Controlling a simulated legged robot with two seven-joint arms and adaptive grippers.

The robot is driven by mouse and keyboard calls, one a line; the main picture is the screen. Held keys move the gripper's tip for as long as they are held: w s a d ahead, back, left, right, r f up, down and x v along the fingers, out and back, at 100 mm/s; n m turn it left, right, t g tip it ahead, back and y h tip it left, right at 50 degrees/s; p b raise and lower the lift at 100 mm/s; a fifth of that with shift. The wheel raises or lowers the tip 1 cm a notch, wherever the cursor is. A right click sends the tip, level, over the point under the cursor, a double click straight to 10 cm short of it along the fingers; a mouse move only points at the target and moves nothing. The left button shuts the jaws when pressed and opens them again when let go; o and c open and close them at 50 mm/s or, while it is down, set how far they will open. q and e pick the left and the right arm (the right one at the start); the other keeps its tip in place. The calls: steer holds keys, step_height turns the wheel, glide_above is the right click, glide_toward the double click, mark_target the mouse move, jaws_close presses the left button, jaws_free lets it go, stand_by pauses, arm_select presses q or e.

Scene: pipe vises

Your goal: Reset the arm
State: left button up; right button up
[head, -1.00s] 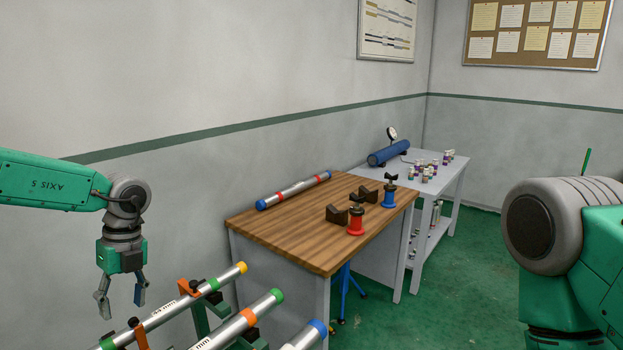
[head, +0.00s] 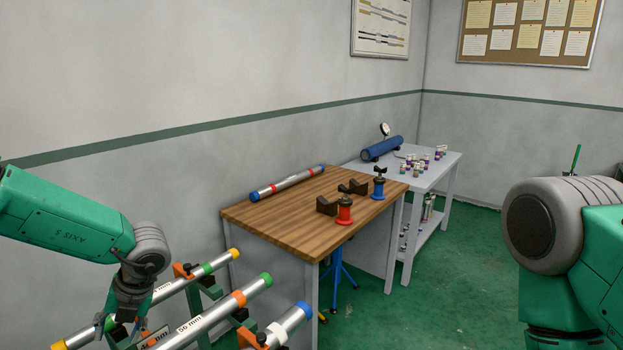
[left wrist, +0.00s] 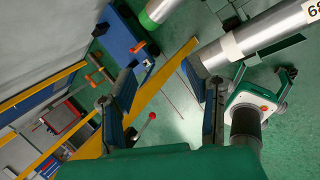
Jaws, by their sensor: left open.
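My left arm comes in from the left in the head view, and its gripper (head: 122,327) hangs low over the near end of the pipe rack. The left wrist view shows its two blue-padded fingers (left wrist: 162,68) spread apart with nothing between them. A silver pipe with a yellow and a green end (head: 178,288) lies just behind the gripper in the head view. I cannot tell whether the fingers touch it. My right arm (head: 570,245) stands at the right edge, and its gripper is out of view.
A silver pipe with a green cap (head: 222,313) and a blue-capped one (head: 290,325) lie on the green rack. A grey table (head: 440,170) stands behind. The floor at right is clear.

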arm_select(q)
steer(key=s+d+f+m+t, duration=0.3)
steer(key=s+f+m, duration=0.3)
steer(key=m, duration=0.6)
steer(key=s+d+f+m+t, duration=0.35)
steer(key=f+m, duration=0.35)
steer(key=m, duration=0.5)
steer(key=s+d+f+m+g+h+b, duration=0.1)
steer(key=s+f+m+g+h, duration=0.2)
steer(key=s+m, duration=0.7)
steer(key=s+d+f+m+g+h+b, duration=0.1)
steer(key=s+d+f+m+g+h, duration=0.1)
steer(key=s+m, duration=0.8)
step_height(320, 180, down, 17)
steer(key=s+n+b, duration=0.2)
steer(key=n+b, duration=0.1)
steer(key=b, duration=1.3)
arm_select(e)
step_height(320, 180, down, 18)
steer(key=shift+s+d, duration=0.15)
steer(key=shift+s, duration=0.1)
arm_select(q)
steer(key=shift+s+d+r, duration=0.1)
